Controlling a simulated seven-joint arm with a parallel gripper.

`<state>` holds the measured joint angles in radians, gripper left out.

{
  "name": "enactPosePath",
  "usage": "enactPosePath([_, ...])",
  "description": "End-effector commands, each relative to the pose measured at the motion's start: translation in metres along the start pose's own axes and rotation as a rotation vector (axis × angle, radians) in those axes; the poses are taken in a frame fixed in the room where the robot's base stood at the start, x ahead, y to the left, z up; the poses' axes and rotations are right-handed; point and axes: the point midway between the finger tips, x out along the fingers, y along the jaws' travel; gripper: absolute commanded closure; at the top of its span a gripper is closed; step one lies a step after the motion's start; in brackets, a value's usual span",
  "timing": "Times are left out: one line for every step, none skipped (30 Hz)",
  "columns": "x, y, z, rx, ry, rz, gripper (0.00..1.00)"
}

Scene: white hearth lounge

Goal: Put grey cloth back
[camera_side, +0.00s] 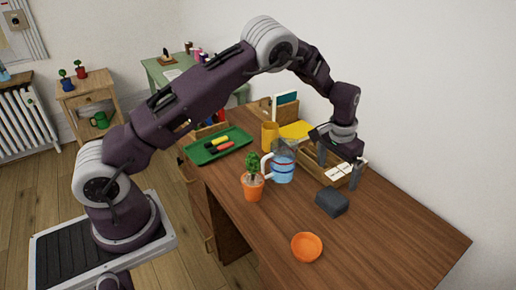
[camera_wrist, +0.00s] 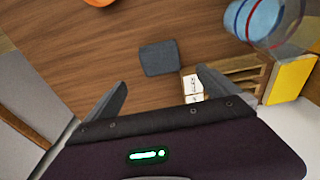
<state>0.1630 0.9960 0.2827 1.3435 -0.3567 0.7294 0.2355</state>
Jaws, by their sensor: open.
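The grey cloth (camera_side: 332,203) is a small, dark grey folded block lying on the brown wooden desk (camera_side: 390,240). It also shows in the wrist view (camera_wrist: 159,58), just beyond the fingertips and between their lines. My gripper (camera_side: 336,165) is open and empty. It hangs above the desk, up and behind the cloth in the side view, and is apart from it. In the wrist view both fingers of the gripper (camera_wrist: 161,80) stand wide apart with nothing between them.
A wooden organizer (camera_side: 353,180) with white cards is close beside my gripper. A striped jug (camera_side: 283,166), a potted plant (camera_side: 253,186) and a yellow cup (camera_side: 269,135) stand left of it. An orange dish (camera_side: 307,246) lies in front. The desk's right end is clear.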

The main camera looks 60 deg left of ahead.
Motion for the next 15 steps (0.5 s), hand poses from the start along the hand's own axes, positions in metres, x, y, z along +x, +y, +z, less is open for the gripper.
enactPosePath([-0.01,0.0,-0.001,-0.004,0.008,0.004,0.0])
enactPosePath([-0.021,0.0,0.0,-0.009,0.015,0.009,0.0])
enactPosePath([-0.042,0.0,0.002,-0.018,0.029,0.019,0.0])
enactPosePath([-0.063,0.0,0.006,-0.025,0.041,0.028,0.0])
enactPosePath([-0.086,0.0,0.012,-0.035,0.055,0.039,0.0])
enactPosePath([-0.119,0.0,0.023,-0.042,0.074,0.053,0.0])
enactPosePath([-0.145,0.001,0.035,-0.048,0.09,0.065,0.0])
enactPosePath([-0.168,0.0,0.048,-0.052,0.105,0.074,0.0])
enactPosePath([-0.199,0.001,0.067,-0.054,0.127,0.086,0.0])
enactPosePath([-0.22,0.001,0.085,-0.054,0.143,0.092,0.0])
enactPosePath([-0.239,0.002,0.104,-0.051,0.16,0.098,0.0])
enactPosePath([-0.263,0.002,0.131,-0.048,0.186,0.102,0.0])
enactPosePath([-0.277,0.002,0.153,-0.043,0.204,0.102,0.0])
enactPosePath([-0.289,0.002,0.176,-0.038,0.222,0.1,0.0])
enactPosePath([-0.301,0.002,0.206,-0.031,0.248,0.094,0.0])
